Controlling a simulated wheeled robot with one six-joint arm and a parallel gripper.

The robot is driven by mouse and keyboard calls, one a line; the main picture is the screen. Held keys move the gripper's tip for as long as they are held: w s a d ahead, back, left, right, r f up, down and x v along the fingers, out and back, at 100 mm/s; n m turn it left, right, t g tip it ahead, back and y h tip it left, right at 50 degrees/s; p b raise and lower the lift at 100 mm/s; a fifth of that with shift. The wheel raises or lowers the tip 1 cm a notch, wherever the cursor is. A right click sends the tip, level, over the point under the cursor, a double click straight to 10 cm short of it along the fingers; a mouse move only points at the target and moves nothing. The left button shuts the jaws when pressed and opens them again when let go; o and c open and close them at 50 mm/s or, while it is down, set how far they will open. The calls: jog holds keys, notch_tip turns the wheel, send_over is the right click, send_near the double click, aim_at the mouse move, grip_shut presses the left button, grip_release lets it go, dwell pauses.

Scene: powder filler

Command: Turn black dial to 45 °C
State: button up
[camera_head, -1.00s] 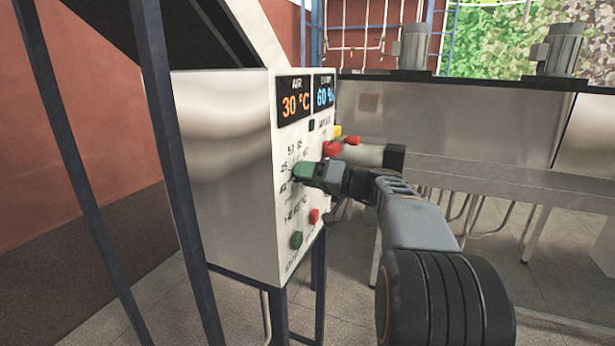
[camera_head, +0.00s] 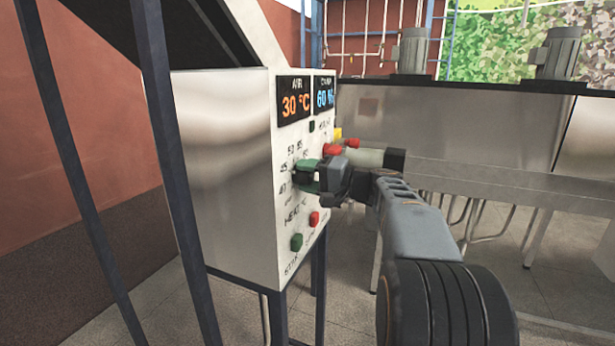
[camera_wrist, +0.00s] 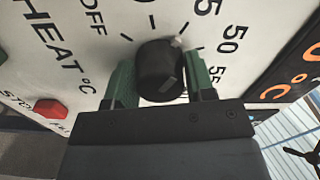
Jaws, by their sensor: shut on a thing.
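The black dial (camera_wrist: 160,70) sits on the white face of the control panel (camera_wrist: 70,60), between my gripper's two green fingers. My gripper (camera_wrist: 160,80) is shut on the dial from its sides. A pale mark at the dial's edge points towards the scale on the side of a number ending in 5, near 50; the exact reading is hard to tell. The scale's OFF, 50 and 55 show in the wrist view.
The air display (camera_head: 295,98) reads 30 °C, with a blue display (camera_head: 324,93) beside it. A red button (camera_head: 314,218) and a green button (camera_head: 296,241) sit below the dial. Blue posts (camera_head: 180,180) stand at the left.

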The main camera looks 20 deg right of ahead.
dwell(0.5)
jog(key=o, duration=0.9)
jog(key=shift+d, duration=0.1)
jog(key=b+v, duration=0.3)
jog(key=v, duration=1)
jog(key=shift+s+d, duration=0.2)
jog(key=shift+s, duration=0.1)
